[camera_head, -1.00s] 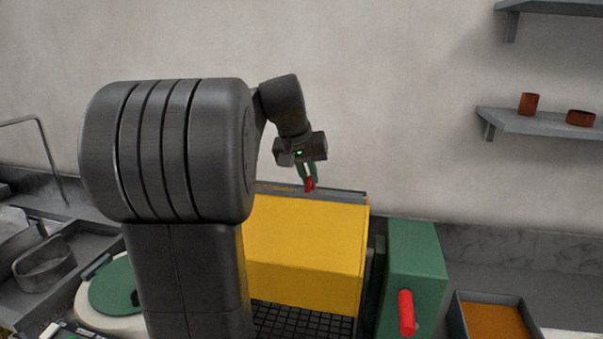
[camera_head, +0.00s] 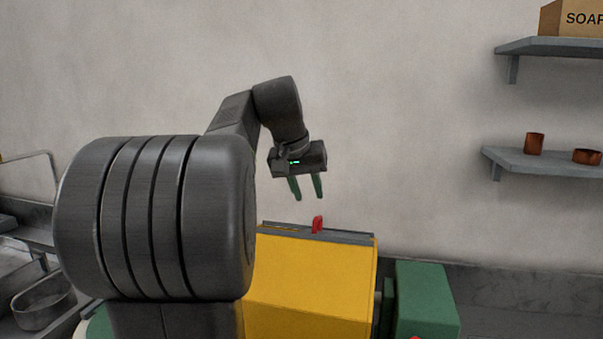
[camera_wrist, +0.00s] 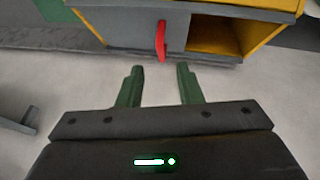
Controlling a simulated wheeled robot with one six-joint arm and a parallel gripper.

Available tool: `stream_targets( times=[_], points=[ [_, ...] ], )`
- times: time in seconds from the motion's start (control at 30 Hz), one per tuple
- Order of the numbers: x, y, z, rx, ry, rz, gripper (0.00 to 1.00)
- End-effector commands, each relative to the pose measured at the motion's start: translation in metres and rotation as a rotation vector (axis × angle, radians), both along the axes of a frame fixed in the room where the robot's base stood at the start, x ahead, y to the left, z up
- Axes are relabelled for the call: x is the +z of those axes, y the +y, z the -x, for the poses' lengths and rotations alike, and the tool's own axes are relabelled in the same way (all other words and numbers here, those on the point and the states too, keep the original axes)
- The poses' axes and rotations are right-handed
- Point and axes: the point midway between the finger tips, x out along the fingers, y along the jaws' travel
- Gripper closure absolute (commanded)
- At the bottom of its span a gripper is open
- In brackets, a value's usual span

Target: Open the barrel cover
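The yellow barrel housing (camera_head: 312,285) stands below my gripper in the head view. A grey cover panel (camera_wrist: 128,34) with a red handle (camera_wrist: 161,41) shows on its side in the wrist view. To the right of the panel is an opening (camera_wrist: 212,38) with yellow inside. In the head view the red handle (camera_head: 317,224) stands at the housing's back top edge. My gripper (camera_head: 308,197) is open and empty above the handle. In the wrist view its green fingertips (camera_wrist: 159,69) are spread on either side of the handle's line, apart from it.
A green block (camera_head: 425,298) stands right of the yellow housing. Wall shelves (camera_head: 543,161) with copper-coloured pieces are at the right. A metal basket (camera_head: 45,304) is at the lower left. The space around my gripper is clear.

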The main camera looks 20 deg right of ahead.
Motion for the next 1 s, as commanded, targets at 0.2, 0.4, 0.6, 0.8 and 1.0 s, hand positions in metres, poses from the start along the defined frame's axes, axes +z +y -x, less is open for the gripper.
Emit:
stream_targets(
  times=[0.2, 0.4, 0.6, 0.8, 1.0],
  points=[
    [0.037, 0.014, 0.009, 0.0, -0.002, 0.001, 0.68],
    [0.05, 0.019, 0.013, 0.001, -0.001, 0.001, 0.68],
    [0.051, 0.02, 0.014, 0.0, 0.002, 0.001, 0.68],
    [0.049, 0.019, 0.013, -0.001, 0.001, 0.0, 0.68],
    [0.029, 0.011, 0.009, -0.001, 0.004, -0.001, 0.68]
  ],
)
